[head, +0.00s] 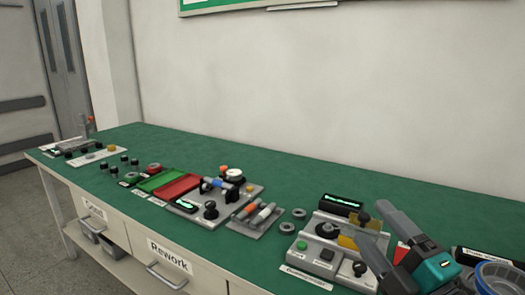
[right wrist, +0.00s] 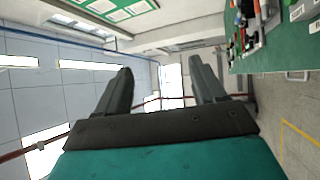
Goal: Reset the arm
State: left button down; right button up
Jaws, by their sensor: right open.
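My right gripper (head: 378,240) is in the head view at the lower right, above the right part of the green workbench (head: 320,172). Its two dark fingers are spread apart with nothing between them. In the right wrist view the fingers (right wrist: 160,88) also stand apart and empty, with the room, a wall and the bench edge behind them. The gripper partly covers a grey device (head: 318,250) with a green button and black knobs. I cannot tell from the head view whether it touches the device. My left gripper is not in view.
Red and green trays (head: 178,186), a grey fixture (head: 215,204) and several small parts lie along the bench. A blue-rimmed container (head: 497,278) stands at the lower right. Drawers labelled Good and Rework (head: 168,258) are in the bench front. The back strip of the bench is clear.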

jog(key=s+d+f+m+g+h, duration=0.3)
jog(key=f+m+g+h, duration=0.1)
jog(key=f+m, duration=0.35)
jog(key=s+d+f+m+g+h, duration=0.3)
jog(key=f+m+h, duration=0.2)
jog(key=f+m, duration=0.3)
jog(key=s+a+f+m+g+y, duration=0.2)
jog(key=s+a+f+m+g, duration=0.1)
jog(key=s+f+g, duration=0.9)
pick_arm(q)
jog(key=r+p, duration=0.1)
jog(key=p, duration=0.1)
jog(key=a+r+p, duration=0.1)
jog(key=p, duration=0.1)
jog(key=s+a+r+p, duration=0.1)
jog(key=p, duration=0.1)
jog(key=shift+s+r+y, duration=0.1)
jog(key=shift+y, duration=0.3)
pick_arm(e)
jog(key=w+a+f+t+y, duration=0.1)
jog(key=w+t, duration=0.4)
jog(key=t, duration=0.5)
jog(key=shift+a+f, duration=0.7)
jog(key=shift+a, duration=0.35)
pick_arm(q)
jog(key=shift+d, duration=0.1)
pick_arm(e)
jog(key=shift+w, duration=0.1)
